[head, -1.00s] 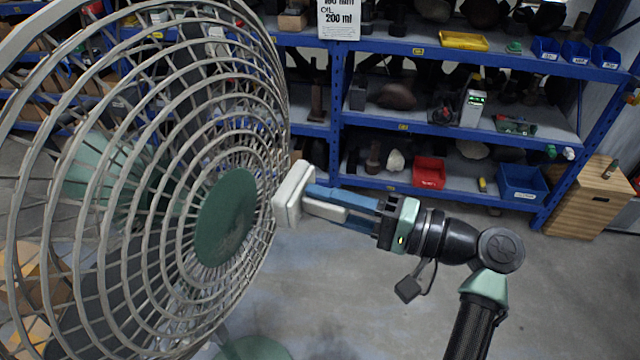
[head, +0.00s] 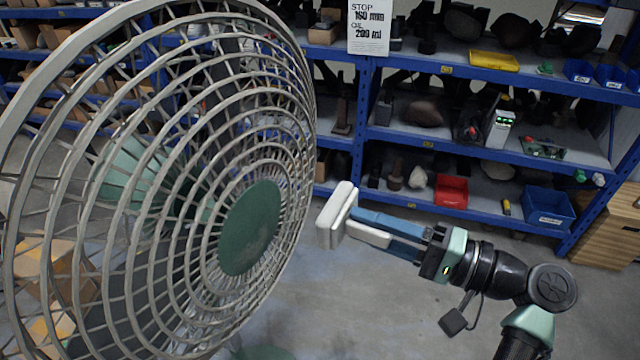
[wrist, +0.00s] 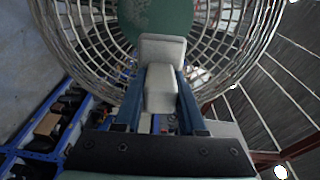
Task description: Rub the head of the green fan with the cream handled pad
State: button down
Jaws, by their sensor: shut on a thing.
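The green fan's head (head: 250,228) fills the left of the head view, a round grey wire cage with a green hub disc in its middle. The hub (wrist: 155,15) also shows at the top of the wrist view, behind the pad. The cream handled pad (head: 334,216) is a pale block on a handle, just right of the cage with a narrow gap in the head view. In the wrist view the pad (wrist: 162,48) overlaps the hub. My gripper (head: 372,228) has blue fingers and is shut on the pad's handle, pad face toward the fan.
Blue shelving (head: 480,140) with bins, tools and a paper sign (head: 371,26) stands behind. A wooden cabinet (head: 612,232) is at the right. Boxes (head: 50,270) show through the cage at lower left. Grey floor lies open below my gripper.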

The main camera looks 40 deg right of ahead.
dwell(0.7)
jog(key=s+a+f+b, duration=0.2)
jog(key=a+f, duration=0.1)
jog(key=a, duration=0.3)
jog(key=s+a+f+b, duration=0.2)
jog(key=s+a+f, duration=0.1)
jog(key=a, duration=0.2)
jog(key=x, duration=0.6)
jog(key=shift+x, duration=1.15)
dwell(0.4)
jog(key=w+d+b, duration=0.2)
jog(key=w+d, duration=0.2)
jog(key=d, duration=0.3)
dwell(0.6)
jog(key=shift+s+a+r, duration=0.1)
